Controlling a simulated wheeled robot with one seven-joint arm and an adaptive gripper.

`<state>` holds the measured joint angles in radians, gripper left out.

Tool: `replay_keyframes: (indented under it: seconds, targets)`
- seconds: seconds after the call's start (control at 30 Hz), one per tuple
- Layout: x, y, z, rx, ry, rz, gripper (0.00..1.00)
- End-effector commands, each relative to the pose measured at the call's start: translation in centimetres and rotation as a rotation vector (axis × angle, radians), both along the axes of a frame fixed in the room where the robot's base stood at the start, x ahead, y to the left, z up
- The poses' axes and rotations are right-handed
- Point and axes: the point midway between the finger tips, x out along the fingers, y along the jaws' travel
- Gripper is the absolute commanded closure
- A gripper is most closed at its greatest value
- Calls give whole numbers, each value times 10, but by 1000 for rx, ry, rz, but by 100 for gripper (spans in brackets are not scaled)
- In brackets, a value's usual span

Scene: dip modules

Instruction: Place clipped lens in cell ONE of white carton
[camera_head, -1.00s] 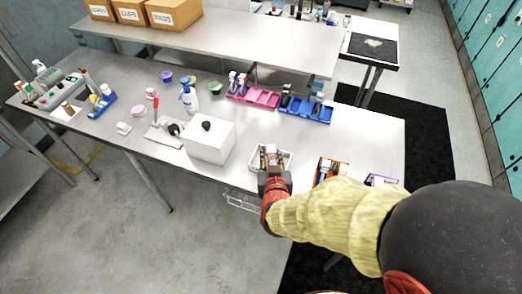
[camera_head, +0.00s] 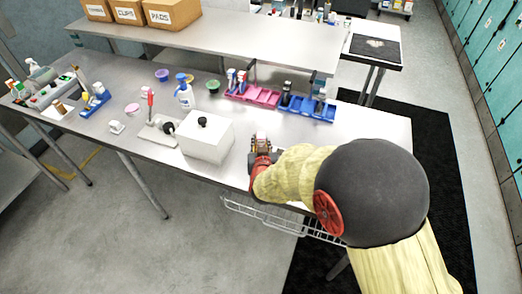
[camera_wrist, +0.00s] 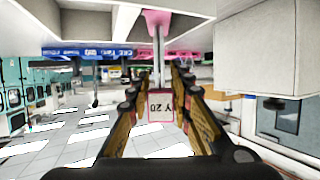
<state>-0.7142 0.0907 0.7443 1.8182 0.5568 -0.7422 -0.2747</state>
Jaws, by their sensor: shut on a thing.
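My gripper (camera_head: 261,149) is over the front part of the bench, right of a white block-like box (camera_head: 207,143) with a dark knob on top. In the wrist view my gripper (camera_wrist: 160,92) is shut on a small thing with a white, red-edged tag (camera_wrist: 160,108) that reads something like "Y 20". I take this to be the clipped lens; the lens glass cannot be made out. A pale rod with a pink top stands in line above the tag. The open white carton is hidden behind my gripper and arm in the head view. No cell marking is readable.
A pink tray (camera_head: 252,94) and a blue tray (camera_head: 307,108) stand at the back of the bench (camera_head: 370,135). A spray bottle (camera_head: 184,92) stands left of them. The bench between box and trays is clear. My arm covers the front right.

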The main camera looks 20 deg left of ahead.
Motion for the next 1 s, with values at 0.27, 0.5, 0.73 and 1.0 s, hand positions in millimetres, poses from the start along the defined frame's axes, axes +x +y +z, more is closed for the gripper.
replay_keyframes:
  seconds: [0.27,0.5,0.73,1.0]
  targets:
    - [-1,0,-22,-1,0,0,100]
    - [-1,0,-25,-1,1,0,100]
    - [-1,-1,-25,-2,2,0,68]
    - [-1,-1,-25,-2,2,0,60]
